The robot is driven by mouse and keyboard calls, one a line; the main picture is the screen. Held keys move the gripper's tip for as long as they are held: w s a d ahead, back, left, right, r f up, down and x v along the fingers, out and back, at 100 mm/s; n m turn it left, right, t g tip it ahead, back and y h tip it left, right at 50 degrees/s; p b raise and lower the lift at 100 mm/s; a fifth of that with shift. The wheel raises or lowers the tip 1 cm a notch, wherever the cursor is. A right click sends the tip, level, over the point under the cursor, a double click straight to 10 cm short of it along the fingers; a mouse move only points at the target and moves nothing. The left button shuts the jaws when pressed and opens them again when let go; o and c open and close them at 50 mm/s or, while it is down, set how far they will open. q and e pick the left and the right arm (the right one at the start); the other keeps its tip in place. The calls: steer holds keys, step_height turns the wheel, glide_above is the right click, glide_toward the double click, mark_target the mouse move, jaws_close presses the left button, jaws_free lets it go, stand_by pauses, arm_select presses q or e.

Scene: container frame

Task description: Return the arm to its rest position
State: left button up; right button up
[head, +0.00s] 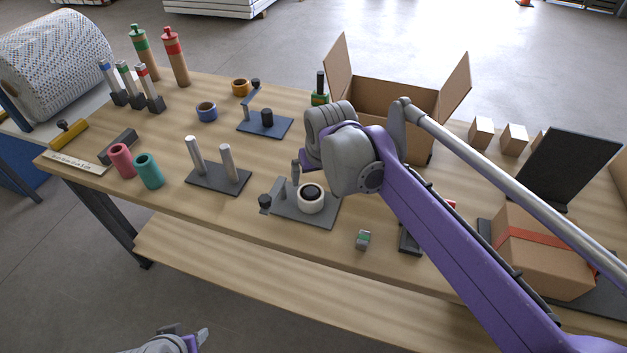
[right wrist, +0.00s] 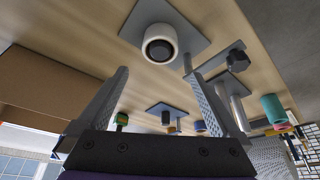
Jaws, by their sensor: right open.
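My right arm reaches in from the right over the table in the head view. Its purple wrist hides part of the table. My right gripper (head: 297,172) is above the grey plate (head: 322,220), which bears a white roll (head: 311,198) with a dark core. In the right wrist view the right gripper (right wrist: 158,88) has its two fingers wide apart with nothing between them. The white roll there (right wrist: 160,43) is beyond the fingers, apart from them. My left gripper (head: 190,338) shows only partly at the bottom edge, below the table; its jaw opening is unclear.
An open cardboard box (head: 385,98) stands behind my right wrist. A taped carton (head: 545,250) and a black panel (head: 570,165) are at the right. A plate with two posts (head: 219,178), a blue tape roll (head: 207,112) and teal cylinder (head: 149,171) are left.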

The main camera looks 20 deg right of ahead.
steer(key=shift+s+r, duration=0.25)
steer(key=shift+r, duration=0.25)
steer(key=s+d+f+p, duration=0.1)
steer(key=s+f, duration=0.4)
steer(key=s, duration=0.6)
steer(key=s+d+f+p, duration=0.1)
steer(key=s+f, duration=0.4)
steer(key=s, duration=0.6)
steer(key=shift+s+d+f+t+p, duration=0.15)
steer(key=shift+d+f+t+p, duration=0.1)
steer(key=shift+d+t+p, duration=0.2)
